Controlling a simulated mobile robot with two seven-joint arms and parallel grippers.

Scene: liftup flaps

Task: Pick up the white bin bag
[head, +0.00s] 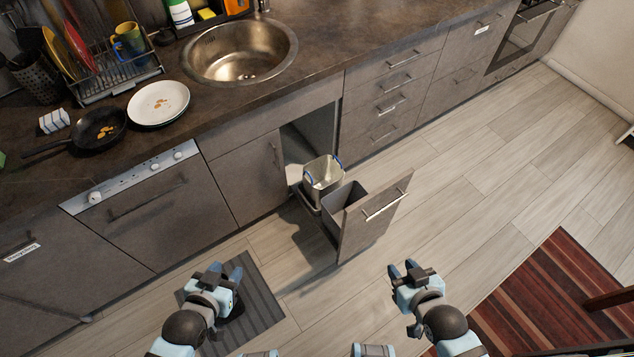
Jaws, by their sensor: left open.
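The pulled-out bin drawer (372,222) stands open under the counter. In its rear part is a pale, whitish bin bag (323,175) with blue loops at two sides; whether it lines a bin cannot be told. A dark grey bin (341,200) sits in front of it, behind the drawer front. My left gripper (225,271) is open and empty, low and left of the drawer. My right gripper (402,268) looks open and empty, near the drawer front's lower right. Both are apart from the bag.
The drawer front with its bar handle (386,205) juts over the wooden floor. A grey mat (262,308) lies under my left gripper and a striped rug (560,290) at right. The counter above holds a sink (240,52), a plate (158,103) and a pan (98,128).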

